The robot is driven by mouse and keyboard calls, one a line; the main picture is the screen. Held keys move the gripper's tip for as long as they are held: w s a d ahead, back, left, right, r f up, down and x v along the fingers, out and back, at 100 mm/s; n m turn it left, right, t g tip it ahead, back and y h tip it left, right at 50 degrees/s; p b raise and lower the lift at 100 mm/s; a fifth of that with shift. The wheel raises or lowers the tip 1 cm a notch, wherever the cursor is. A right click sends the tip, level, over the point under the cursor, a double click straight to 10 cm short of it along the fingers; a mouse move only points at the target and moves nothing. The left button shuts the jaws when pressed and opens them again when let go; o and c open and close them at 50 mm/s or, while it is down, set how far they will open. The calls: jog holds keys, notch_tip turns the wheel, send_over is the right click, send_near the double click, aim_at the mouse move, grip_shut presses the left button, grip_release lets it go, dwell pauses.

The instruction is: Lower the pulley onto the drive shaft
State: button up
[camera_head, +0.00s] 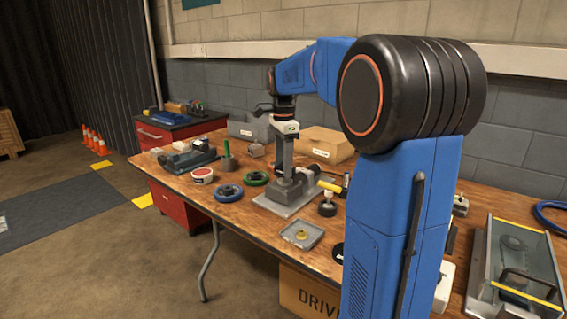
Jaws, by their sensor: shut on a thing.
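I cannot clearly pick out the drive shaft. A blue ring-shaped part (228,192) and a green one (256,178) lie flat on the bench, left of the plate. I cannot tell which part is the pulley.
A square metal tray (313,237) lies near the front edge. A cardboard box (325,143) is behind. A clear-topped case (518,258) is at right. My arm hides part of the bench.

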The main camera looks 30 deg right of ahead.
jog(key=shift+f, duration=1.25)
dwell(0.8)
jog(key=o, duration=1.2)
notch_tip(320, 180, up, 17)
jog(key=shift+r, duration=0.15)
